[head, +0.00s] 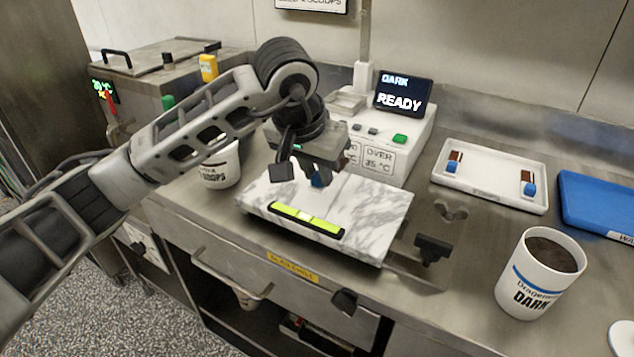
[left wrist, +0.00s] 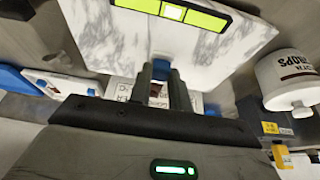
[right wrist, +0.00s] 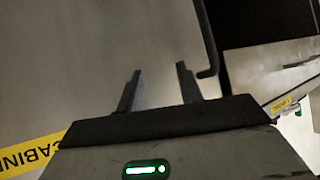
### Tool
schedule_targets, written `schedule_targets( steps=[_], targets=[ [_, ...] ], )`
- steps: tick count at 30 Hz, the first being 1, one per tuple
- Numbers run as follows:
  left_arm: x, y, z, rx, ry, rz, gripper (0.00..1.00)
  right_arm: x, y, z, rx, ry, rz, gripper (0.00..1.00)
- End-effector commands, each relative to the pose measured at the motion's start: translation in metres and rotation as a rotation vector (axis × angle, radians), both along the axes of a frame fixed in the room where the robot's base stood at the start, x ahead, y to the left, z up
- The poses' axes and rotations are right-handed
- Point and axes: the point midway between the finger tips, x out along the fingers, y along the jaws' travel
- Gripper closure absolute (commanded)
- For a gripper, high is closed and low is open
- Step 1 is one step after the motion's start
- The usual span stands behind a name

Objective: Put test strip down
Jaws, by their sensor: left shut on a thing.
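My left gripper (head: 317,178) is shut on a test strip above the back part of a marble slab (head: 375,220). The strip's blue end (head: 319,181) shows between the fingertips in the head view, and in the left wrist view the test strip (left wrist: 158,90) shows blue and brown between the fingers. I cannot tell whether it touches the marble. Two similar strips with blue ends lie on a white tray (head: 487,184) at the right. My right gripper (right wrist: 157,88) is open and empty in its wrist view, in front of a cabinet; I do not make it out in the head view.
A yellow-green spirit level (head: 325,226) lies on the slab's front part. A machine with a READY screen (head: 402,96) stands behind. A mug of dark chocolate (head: 540,280) and a blue tray (head: 600,203) stand at right. A white pot (head: 222,165) stands left of the slab.

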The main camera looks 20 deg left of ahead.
Motion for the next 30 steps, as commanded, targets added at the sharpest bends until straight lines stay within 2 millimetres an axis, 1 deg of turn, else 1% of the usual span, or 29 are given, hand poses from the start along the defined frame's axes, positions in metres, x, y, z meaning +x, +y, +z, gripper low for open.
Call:
schedule_targets(
  steps=[2,3,7,12,16,20,21,23,30],
  targets=[
    [0.005,0.002,-0.011,0.0,0.007,0.001,1.0,0.001,0.0,0.003,-0.002,-0.002,0.0,0.64],
    [0.004,0.001,-0.018,-0.001,0.009,-0.001,1.0,0.001,0.0,0.005,-0.004,-0.002,0.001,0.64],
    [0.004,0.001,-0.033,0.0,0.005,-0.002,1.0,0.0,-0.001,0.007,-0.013,0.0,0.003,0.64],
    [0.005,0.001,-0.037,0.0,0.001,0.0,1.0,-0.001,-0.003,0.0,-0.021,0.011,0.007,0.64],
    [0.005,0.001,-0.037,0.001,0.001,-0.001,1.0,-0.001,-0.003,0.0,-0.024,0.01,0.01,0.64],
    [0.005,0.001,-0.042,0.0,0.0,-0.001,1.0,-0.001,-0.003,-0.004,-0.021,0.008,0.01,0.64],
    [0.005,0.001,-0.041,0.0,0.001,-0.001,0.76,-0.001,-0.003,-0.002,-0.018,0.006,0.009,0.64],
    [0.004,0.001,-0.04,0.0,0.001,-0.001,0.59,0.0,-0.003,0.0,-0.017,0.003,0.009,0.64],
    [0.004,0.001,-0.04,0.0,0.002,-0.001,0.59,0.002,-0.002,0.005,-0.014,-0.007,0.008,0.64]
  ],
)
